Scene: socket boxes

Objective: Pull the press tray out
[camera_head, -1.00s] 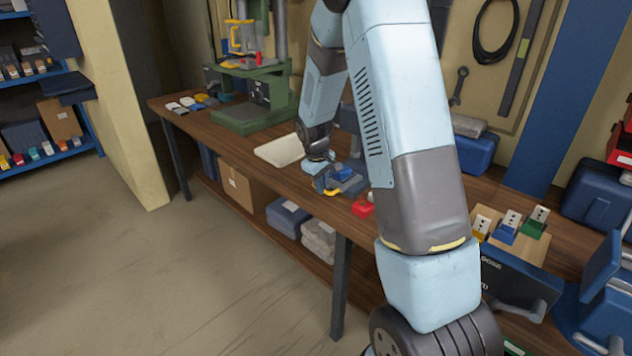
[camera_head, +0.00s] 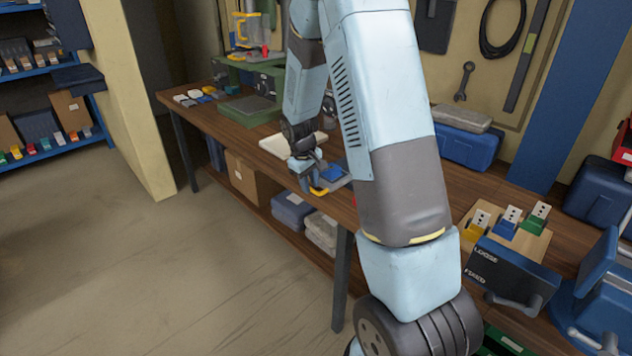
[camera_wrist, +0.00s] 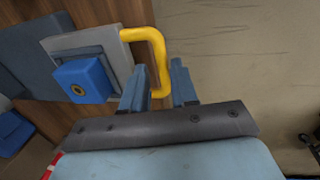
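The press tray is a grey plate (camera_wrist: 118,60) with a blue block (camera_wrist: 85,80) on it and a yellow U-shaped handle (camera_wrist: 158,60) at its end. In the wrist view the handle reaches past the bench edge, above the floor. My gripper (camera_wrist: 160,92) has one finger on each side of the handle's bar, close against it, and appears shut on it. In the head view my gripper (camera_head: 306,180) is at the bench's front edge by the yellow handle (camera_head: 319,190). The blue block (camera_head: 332,172) shows there too; my arm hides most of the press.
A dark blue-grey body (camera_wrist: 42,62) lies beside the plate. A pale tray (camera_head: 275,147) and a green press (camera_head: 250,108) stand further left on the bench (camera_head: 215,122). Blocks on a wooden holder (camera_head: 470,225) stand at right. The floor (camera_head: 210,270) before the bench is clear.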

